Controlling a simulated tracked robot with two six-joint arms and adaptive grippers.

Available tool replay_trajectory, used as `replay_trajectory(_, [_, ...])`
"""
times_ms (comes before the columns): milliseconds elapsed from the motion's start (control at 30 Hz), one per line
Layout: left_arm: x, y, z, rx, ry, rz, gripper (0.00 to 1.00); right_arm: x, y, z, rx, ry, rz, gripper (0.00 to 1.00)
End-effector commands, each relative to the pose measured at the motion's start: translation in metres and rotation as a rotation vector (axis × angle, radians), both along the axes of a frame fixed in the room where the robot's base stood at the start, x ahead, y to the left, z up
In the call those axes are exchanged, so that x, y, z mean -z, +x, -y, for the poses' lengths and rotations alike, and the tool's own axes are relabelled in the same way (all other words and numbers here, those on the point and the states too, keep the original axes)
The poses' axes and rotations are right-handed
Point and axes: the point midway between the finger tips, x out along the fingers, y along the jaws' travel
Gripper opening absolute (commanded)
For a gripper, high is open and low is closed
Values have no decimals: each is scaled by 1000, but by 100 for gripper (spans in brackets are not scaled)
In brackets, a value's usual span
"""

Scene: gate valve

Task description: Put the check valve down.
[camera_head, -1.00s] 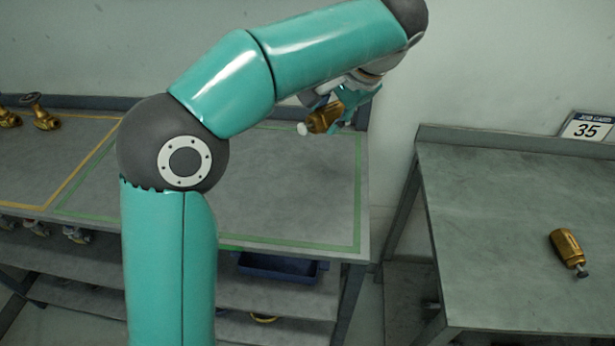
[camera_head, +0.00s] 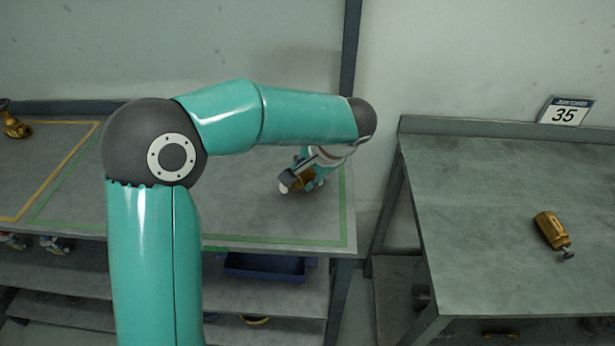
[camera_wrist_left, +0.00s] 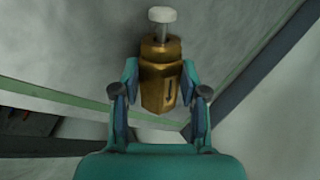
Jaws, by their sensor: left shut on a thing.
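The check valve (camera_head: 302,179) is a brass body with a pale round end. It is in the jaws of my left gripper (camera_head: 308,180), over the green-outlined area near the right end of the left table (camera_head: 245,215). The left wrist view shows the brass valve (camera_wrist_left: 161,85) between the two teal fingers of the gripper (camera_wrist_left: 160,90), its pale end pointing away from the palm. An arrow mark shows on its side. I cannot tell whether the valve touches the tabletop. My right gripper is not in view.
A brass valve (camera_head: 14,124) stands at the far left. A blue bin (camera_head: 264,266) sits on the shelf below. A gap separates the tables.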

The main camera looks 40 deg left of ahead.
Motion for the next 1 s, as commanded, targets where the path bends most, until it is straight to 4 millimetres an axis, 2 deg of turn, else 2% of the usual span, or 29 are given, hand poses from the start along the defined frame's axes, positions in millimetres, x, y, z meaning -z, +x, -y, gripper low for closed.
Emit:
replay_trajectory(100, [10, 0, -1, -1, 0, 2, 0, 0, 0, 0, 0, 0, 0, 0])
replay_trajectory(400, [13, 0, 0, -1, -1, 3, 0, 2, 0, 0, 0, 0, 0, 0])
replay_trajectory(433, [12, 0, 0, 0, -1, 1, 48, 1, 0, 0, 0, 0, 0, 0])
replay_trajectory(567, [12, 0, 0, -1, -1, 0, 68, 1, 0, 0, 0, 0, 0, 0])
replay_trajectory(1000, [5, 0, 4, 1, -1, 3, 68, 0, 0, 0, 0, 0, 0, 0])
